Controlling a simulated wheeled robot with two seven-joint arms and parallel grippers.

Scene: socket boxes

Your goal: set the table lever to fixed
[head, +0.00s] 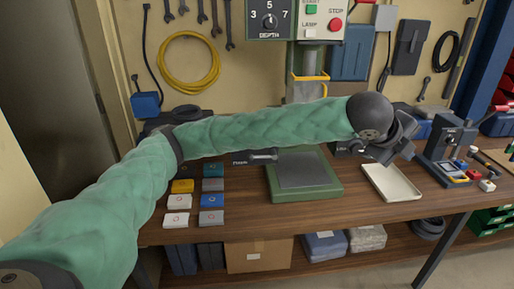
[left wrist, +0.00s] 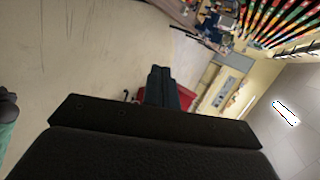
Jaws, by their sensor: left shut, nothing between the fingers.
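The table lever (head: 263,156) is a small grey handle at the back left edge of the green-framed machine table (head: 306,192) in the head view. It points roughly sideways, beside a dark label (head: 240,159) whose word is too small to read surely. A second dark label (head: 343,149) at the right is partly hidden by my left arm. My left gripper (head: 384,154) is to the right of the machine table, above the cream tray, well away from the lever. Its fingers are together and empty in the left wrist view (left wrist: 162,85). My right gripper is not in view.
My left arm crosses in front of the machine column. Several coloured boxes (head: 211,200) lie left of the machine table. The cream tray (head: 392,184) is at the right, and a dark device (head: 449,142) stands beyond it. The bench front (head: 245,222) is clear.

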